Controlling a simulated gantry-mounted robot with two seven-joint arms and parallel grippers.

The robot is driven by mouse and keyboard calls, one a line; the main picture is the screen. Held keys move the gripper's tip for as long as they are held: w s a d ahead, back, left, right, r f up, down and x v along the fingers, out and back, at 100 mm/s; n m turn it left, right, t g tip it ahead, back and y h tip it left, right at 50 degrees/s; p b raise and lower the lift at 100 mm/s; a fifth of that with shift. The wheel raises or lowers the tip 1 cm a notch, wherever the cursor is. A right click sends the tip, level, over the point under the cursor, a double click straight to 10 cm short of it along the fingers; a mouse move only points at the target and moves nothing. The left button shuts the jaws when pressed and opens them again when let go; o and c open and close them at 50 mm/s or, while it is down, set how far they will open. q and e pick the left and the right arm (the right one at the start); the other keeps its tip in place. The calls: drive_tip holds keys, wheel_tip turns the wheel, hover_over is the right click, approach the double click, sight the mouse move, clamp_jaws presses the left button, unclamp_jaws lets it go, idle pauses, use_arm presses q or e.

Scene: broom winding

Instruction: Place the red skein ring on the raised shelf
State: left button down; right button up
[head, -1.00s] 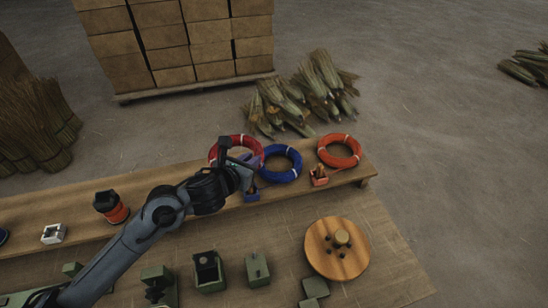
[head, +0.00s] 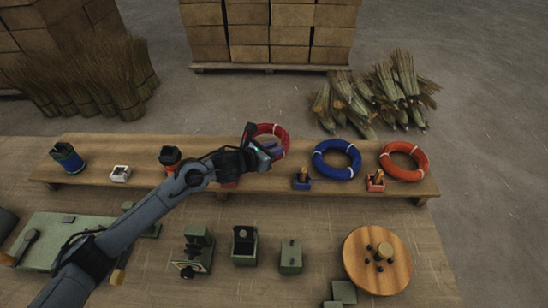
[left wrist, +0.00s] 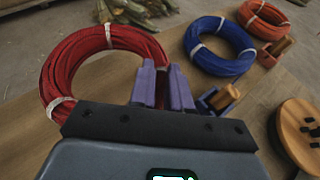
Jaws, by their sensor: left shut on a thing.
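The red skein ring (head: 283,137) is at the raised shelf's back edge, left of the blue ring. It also shows large at the left of the left wrist view (left wrist: 62,62). My left gripper (head: 271,150) is shut on its near side; the purple fingers (left wrist: 163,88) pinch the coil. The raised shelf (head: 330,186) is a long wooden plank along the back of the bench. I cannot tell whether the ring touches it. The gripper and forearm hide part of the ring and of the shelf. My right gripper is not in view.
The blue ring (head: 317,160) and orange ring (head: 404,147) lie on the shelf, with small blocks (head: 302,184) before them. A white square holder (head: 120,174) and dark spools stand left. Green fixtures (head: 291,260) and a round wooden disc (head: 360,262) occupy the bench in front.

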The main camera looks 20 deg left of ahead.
use_arm(q)
drive_tip(key=shift+f, duration=2)
drive_tip(key=c, duration=1.1)
unclamp_jaws()
drive_tip(key=shift+s+a+r, duration=0.25)
drive_tip(key=shift+s, duration=0.15)
drive_tip(key=shift+p+v, duration=0.3)
drive_tip(key=shift+v, duration=5.2)
drive_tip(key=shift+s+r, duration=0.1)
drive_tip(key=shift+s, duration=0.05)
